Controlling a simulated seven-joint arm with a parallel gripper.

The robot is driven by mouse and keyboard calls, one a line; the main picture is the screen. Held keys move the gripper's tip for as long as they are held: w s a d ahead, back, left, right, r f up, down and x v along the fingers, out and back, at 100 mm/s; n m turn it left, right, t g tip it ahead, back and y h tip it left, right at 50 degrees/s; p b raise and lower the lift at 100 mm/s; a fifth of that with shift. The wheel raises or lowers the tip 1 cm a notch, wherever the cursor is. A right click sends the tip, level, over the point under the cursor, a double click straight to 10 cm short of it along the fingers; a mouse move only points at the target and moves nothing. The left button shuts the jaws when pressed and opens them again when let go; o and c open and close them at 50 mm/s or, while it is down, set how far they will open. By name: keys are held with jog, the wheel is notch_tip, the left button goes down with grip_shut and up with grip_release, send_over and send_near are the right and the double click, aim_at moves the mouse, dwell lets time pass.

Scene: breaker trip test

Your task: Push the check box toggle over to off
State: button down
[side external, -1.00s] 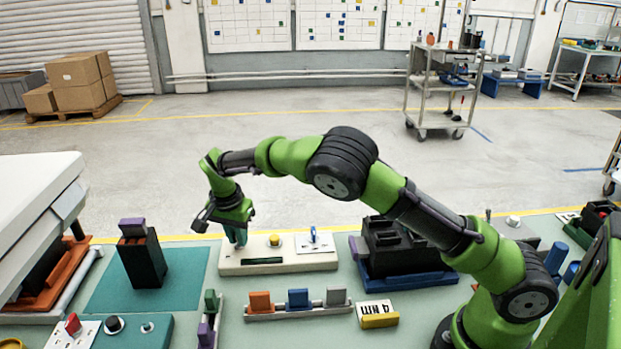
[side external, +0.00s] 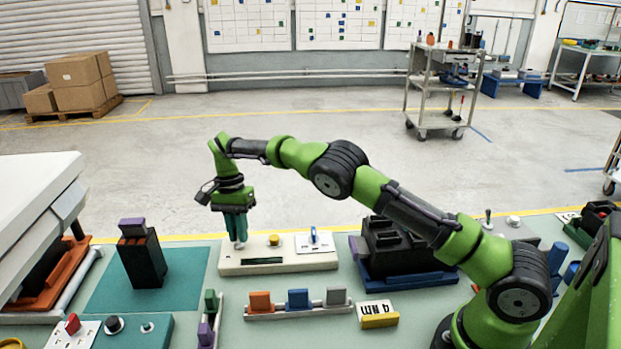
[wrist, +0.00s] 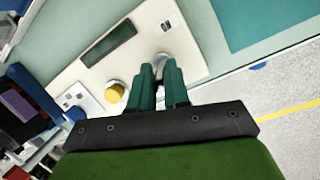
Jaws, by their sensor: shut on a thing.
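The check box (side external: 325,263) is a cream box with a yellow button (side external: 274,240), a dark display strip and a blue switch (side external: 313,234) on a white plate. Its silver toggle (side external: 238,245) is at the left end, mostly hidden by my fingers. My gripper (side external: 237,239) points down over that end, its green fingers shut on the toggle. In the wrist view the fingertips (wrist: 160,65) close around the silver toggle (wrist: 160,58), with the yellow button (wrist: 115,91) beside them on the cream box (wrist: 140,55). The toggle's lean cannot be told.
A black holder in a blue tray (side external: 410,281) stands right of the box. A black block (side external: 142,262) stands on a teal mat (side external: 190,272) to the left. A rail with coloured blocks (side external: 298,310) lies in front. Bare bench shows between them.

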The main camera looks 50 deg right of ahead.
jog(key=shift+w+a+r, duration=0.1)
jog(key=c, duration=1.1)
grip_release()
jog(key=shift+s+a+r+v, duration=0.1)
jog(key=shift+s+v, duration=0.15)
jog(key=shift+v, duration=1.35)
jog(key=shift+s+a+r+v, duration=0.1)
jog(key=shift+s+v, duration=0.15)
jog(key=shift+v, duration=1.4)
jog(key=shift+s+a+v, duration=0.15)
jog(key=shift+s+v, duration=0.1)
jog(key=shift+v, duration=1.35)
